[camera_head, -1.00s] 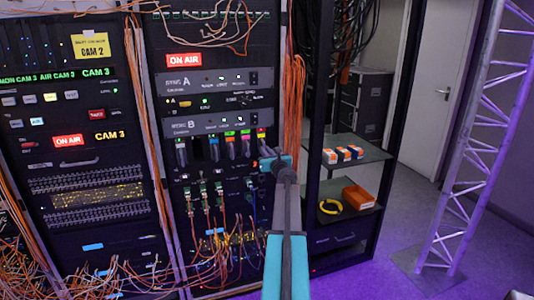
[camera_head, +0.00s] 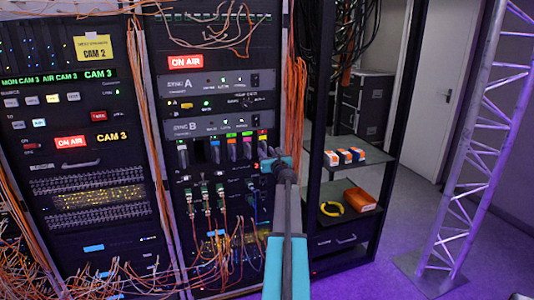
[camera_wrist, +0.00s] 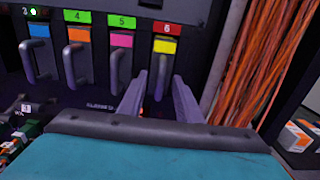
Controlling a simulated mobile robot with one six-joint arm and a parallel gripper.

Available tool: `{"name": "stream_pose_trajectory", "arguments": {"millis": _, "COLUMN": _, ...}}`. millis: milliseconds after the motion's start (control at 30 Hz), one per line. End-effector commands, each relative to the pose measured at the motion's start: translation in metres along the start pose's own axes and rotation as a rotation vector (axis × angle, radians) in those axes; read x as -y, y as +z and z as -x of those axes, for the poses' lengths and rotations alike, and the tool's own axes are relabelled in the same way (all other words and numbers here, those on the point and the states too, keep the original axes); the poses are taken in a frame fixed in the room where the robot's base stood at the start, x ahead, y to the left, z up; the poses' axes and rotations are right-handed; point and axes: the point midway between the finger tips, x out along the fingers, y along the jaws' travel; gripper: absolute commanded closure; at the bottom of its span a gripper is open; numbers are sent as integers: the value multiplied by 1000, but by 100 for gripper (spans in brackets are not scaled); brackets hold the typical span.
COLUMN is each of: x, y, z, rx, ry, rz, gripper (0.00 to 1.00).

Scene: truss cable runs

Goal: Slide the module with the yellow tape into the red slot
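The module with the yellow tape (camera_wrist: 165,46) sits at the right end of a row of modules, directly under a red label marked 6 (camera_wrist: 167,29), which marks the red slot. It also shows small in the head view (camera_head: 262,140). Its face looks about level with its neighbours, but I cannot tell whether it is fully seated. My gripper (camera_wrist: 163,82) is just in front of and below the yellow tape. Its two fingers stand apart, with a visible gap between them. In the head view my gripper (camera_head: 268,166) reaches the row's right end.
Modules with pink tape (camera_wrist: 121,40), orange tape (camera_wrist: 78,35) and blue tape (camera_wrist: 39,30) stand close on the left. Orange cables (camera_wrist: 250,60) hang just to the right. A shelf with an orange bin (camera_head: 360,200) and yellow coil (camera_head: 331,208) is further right.

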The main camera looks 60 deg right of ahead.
Motion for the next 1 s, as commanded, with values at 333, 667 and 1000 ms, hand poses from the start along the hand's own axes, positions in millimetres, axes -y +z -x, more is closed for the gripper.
{"name": "stream_pose_trajectory", "arguments": {"millis": 333, "x": 0, "y": 0, "z": 15, "rx": 0, "ry": 0, "rz": 0, "gripper": 69}}
{"name": "stream_pose_trajectory", "arguments": {"millis": 667, "x": 0, "y": 0, "z": 47, "rx": 1, "ry": -1, "rz": 0, "gripper": 69}}
{"name": "stream_pose_trajectory", "arguments": {"millis": 1000, "x": 0, "y": 0, "z": 81, "rx": 1, "ry": 0, "rz": 0, "gripper": 69}}
